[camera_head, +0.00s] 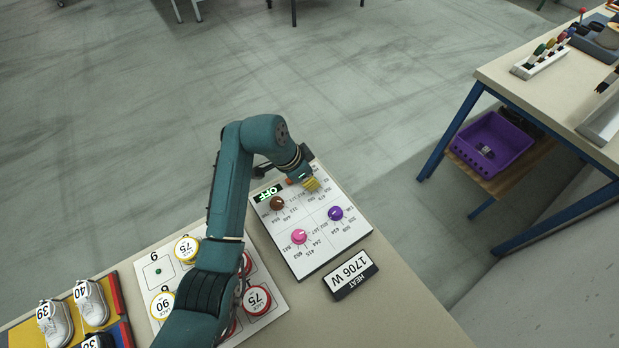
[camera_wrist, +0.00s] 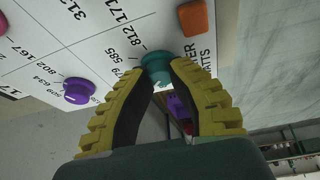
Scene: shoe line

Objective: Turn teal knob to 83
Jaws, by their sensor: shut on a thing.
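The teal knob (camera_wrist: 156,67) sits on the white control panel (camera_wrist: 50,18) in the wrist view, between my yellow fingertips. My gripper (camera_wrist: 158,85) is shut on the teal knob, one finger on each side. In the head view my gripper (camera_head: 311,184) is at the far right corner of the panel (camera_head: 325,255) and hides the teal knob. The numbers near the knob include 812 and 585; the knob's pointer and its setting cannot be read.
On the panel are a brown knob (camera_head: 277,203), a pink knob (camera_head: 299,236), a purple knob (camera_head: 335,213) and a green OFF display (camera_head: 267,193). An orange button (camera_wrist: 195,17) is close to my fingers. A HEAT 1706 W sign (camera_head: 350,275) stands in front. Shoes (camera_head: 54,322) are at left.

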